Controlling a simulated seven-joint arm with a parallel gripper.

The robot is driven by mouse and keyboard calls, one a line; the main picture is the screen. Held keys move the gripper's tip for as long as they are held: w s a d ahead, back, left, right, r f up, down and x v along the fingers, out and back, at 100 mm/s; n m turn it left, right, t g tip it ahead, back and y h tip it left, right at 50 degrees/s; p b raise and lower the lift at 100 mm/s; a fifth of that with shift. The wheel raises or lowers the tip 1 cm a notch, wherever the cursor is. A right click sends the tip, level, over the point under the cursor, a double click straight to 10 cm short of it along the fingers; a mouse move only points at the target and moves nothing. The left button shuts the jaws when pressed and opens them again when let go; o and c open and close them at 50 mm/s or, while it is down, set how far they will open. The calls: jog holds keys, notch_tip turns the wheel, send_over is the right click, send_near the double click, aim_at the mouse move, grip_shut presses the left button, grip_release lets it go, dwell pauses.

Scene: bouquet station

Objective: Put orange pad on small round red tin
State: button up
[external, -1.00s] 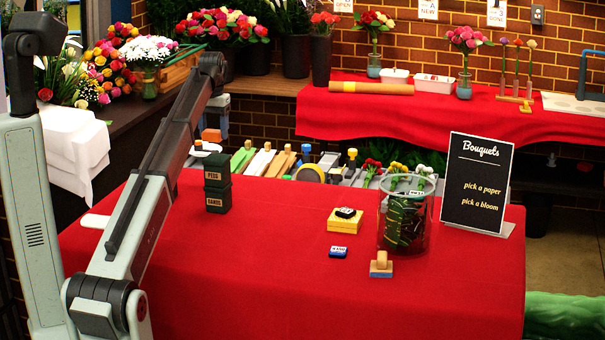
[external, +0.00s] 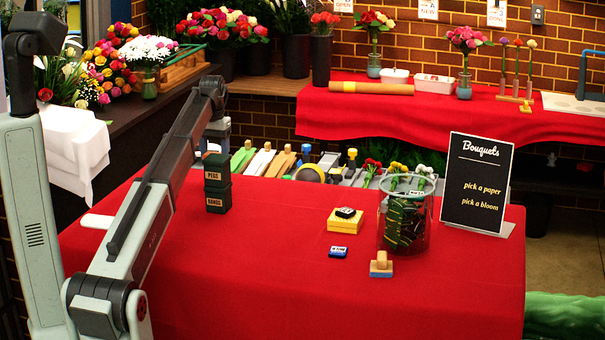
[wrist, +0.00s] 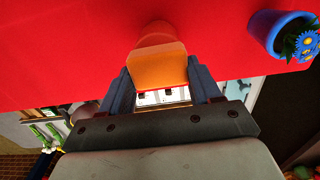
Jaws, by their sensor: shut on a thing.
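In the wrist view, the orange pad (wrist: 158,68) is between the fingers of my gripper (wrist: 160,82), which is shut on it. A rounded red-orange shape (wrist: 155,33), seemingly the small round red tin, shows just beyond the pad's far edge on the red cloth. The pad overlaps it in the picture; I cannot tell whether they touch. In the external view my wrist hangs behind the stacked dark boxes, and the fingers, pad and tin cannot be made out.
Stacked dark green boxes (external: 217,183) stand on the red table (external: 270,270) near my wrist. A blue pot with blue flowers (wrist: 270,32) is at the wrist view's upper right. A yellow block (external: 345,221), glass jar (external: 405,215) and stamp (external: 381,265) stand farther right.

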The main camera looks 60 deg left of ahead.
jog(key=o, duration=1)
jog(key=shift+o, duration=0.2)
notch_tip(320, 180, up, 12)
jog(key=shift+r, duration=0.1)
